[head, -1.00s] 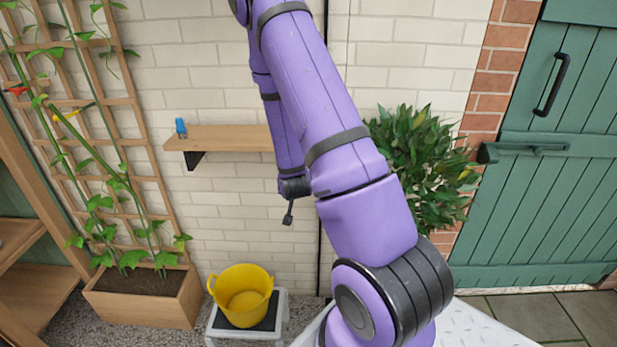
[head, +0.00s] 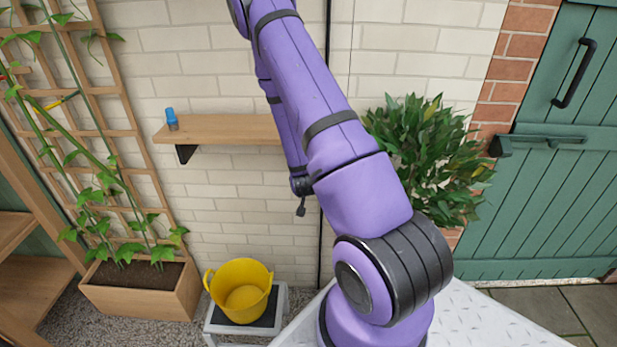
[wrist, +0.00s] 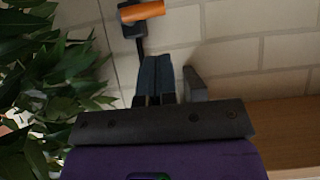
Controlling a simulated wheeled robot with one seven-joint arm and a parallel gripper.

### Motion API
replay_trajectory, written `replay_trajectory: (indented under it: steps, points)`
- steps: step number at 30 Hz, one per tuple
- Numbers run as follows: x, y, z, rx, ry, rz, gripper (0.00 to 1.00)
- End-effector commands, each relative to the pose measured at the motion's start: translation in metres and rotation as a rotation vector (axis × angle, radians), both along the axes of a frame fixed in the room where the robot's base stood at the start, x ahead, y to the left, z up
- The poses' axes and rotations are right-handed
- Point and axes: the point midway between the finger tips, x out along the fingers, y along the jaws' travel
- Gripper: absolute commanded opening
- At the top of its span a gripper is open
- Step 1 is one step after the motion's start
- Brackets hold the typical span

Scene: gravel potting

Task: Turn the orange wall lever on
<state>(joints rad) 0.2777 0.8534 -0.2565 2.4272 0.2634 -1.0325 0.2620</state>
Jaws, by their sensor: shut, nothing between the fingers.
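The orange wall lever (wrist: 142,11) shows at the top edge of the wrist view. Its orange handle lies roughly crosswise in that picture, on a dark mount against the pale brick wall. My gripper (wrist: 156,62) is shut and empty, its dark fingers together and pointing toward the lever. In the wrist picture the fingertips are below the orange handle, with a gap between them. The fingers overlap part of the wall behind them. In the head view I cannot make out the lever; my purple arm covers part of the wall there.
A wooden shelf (head: 225,129) with a small blue item (head: 171,119) is on the wall. A leafy bush (head: 425,155) stands right of my arm, before a green door (head: 545,200). A yellow bucket (head: 241,290) sits on a low stand. A planter (head: 140,290) with a trellis is at left.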

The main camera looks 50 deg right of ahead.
Motion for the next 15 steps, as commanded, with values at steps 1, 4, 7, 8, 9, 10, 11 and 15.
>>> replay_trajectory:
  steps: [1,4,7,8,9,10,11,15]
  points:
    - [0.004,-0.005,-0.004,0.000,0.000,-0.001,0.00]
    - [0.013,-0.016,-0.014,0.000,0.000,0.000,0.00]
    - [0.023,-0.027,-0.024,0.000,0.000,-0.001,0.00]
    - [0.025,-0.030,-0.027,0.000,0.000,-0.001,0.00]
    - [0.029,-0.035,-0.030,-0.001,-0.001,-0.001,0.00]
    - [0.031,-0.037,-0.032,-0.001,-0.001,-0.001,0.00]
    - [0.033,-0.040,-0.035,-0.001,0.000,-0.001,0.00]
    - [0.042,-0.049,-0.043,0.000,0.000,0.000,0.00]
